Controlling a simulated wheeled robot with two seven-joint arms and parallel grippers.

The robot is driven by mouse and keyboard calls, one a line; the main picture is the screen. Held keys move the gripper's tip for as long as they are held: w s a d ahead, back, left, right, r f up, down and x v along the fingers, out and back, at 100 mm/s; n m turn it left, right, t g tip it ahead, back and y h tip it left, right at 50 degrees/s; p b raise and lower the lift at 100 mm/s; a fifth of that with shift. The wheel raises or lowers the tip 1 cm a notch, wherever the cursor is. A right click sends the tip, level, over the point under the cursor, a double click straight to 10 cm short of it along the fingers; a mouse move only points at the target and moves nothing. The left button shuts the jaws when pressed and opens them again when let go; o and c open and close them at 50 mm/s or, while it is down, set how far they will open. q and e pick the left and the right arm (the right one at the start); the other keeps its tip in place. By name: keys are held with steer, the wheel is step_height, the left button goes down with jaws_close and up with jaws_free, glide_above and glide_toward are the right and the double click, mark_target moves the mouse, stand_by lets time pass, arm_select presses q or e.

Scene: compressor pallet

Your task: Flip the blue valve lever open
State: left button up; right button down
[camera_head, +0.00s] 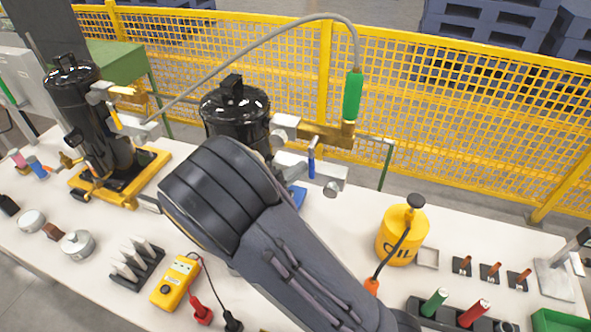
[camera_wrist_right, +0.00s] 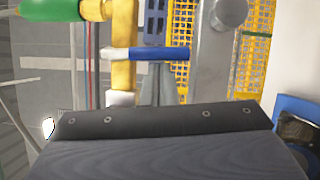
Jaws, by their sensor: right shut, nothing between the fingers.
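The blue valve lever (camera_head: 311,162) stands roughly upright on the grey and brass valve fittings beside the middle black compressor (camera_head: 235,112). In the right wrist view the blue lever (camera_wrist_right: 145,53) lies across the picture, with a pale left end, in front of a yellow brass pipe (camera_wrist_right: 124,75). My right gripper (camera_wrist_right: 160,85) shows there as narrow grey fingers, shut and empty, just below the lever's picture position. I cannot tell whether they touch it. In the head view my right arm covers the middle, and its fingers are hidden. My left gripper is not in view.
A green-sleeved hose (camera_head: 352,95) rises from the brass fitting. A second black compressor (camera_head: 84,115) stands at left on a yellow base. A yellow oil can (camera_head: 400,235), a yellow meter (camera_head: 175,282) and small parts stand on the white table. Yellow mesh fencing (camera_head: 450,110) runs behind.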

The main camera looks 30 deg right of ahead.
steer(key=n, duration=0.1)
steer(key=s+d+n+t+h, duration=0.1)
steer(key=n, duration=0.1)
steer(key=s+n, duration=0.1)
steer(key=n, duration=0.1)
steer(key=shift+s+d+f+t+h, duration=0.1)
steer(key=shift+d+f+t+h, duration=0.2)
steer(key=shift+d+h, duration=0.1)
steer(key=shift+s+d+r+n+t+p, duration=0.55)
steer(key=shift+s+n+t+p, duration=0.15)
steer(key=shift+n, duration=0.6)
steer(key=shift+s+d+r+n+t+p, duration=0.55)
steer(key=shift+n+p, duration=0.3)
steer(key=shift+n, duration=0.45)
steer(key=shift+s+d+r+n+t+p, duration=0.5)
steer(key=shift+s+n+t+p, duration=0.2)
steer(key=shift+n, duration=0.6)
steer(key=shift+d, duration=0.1)
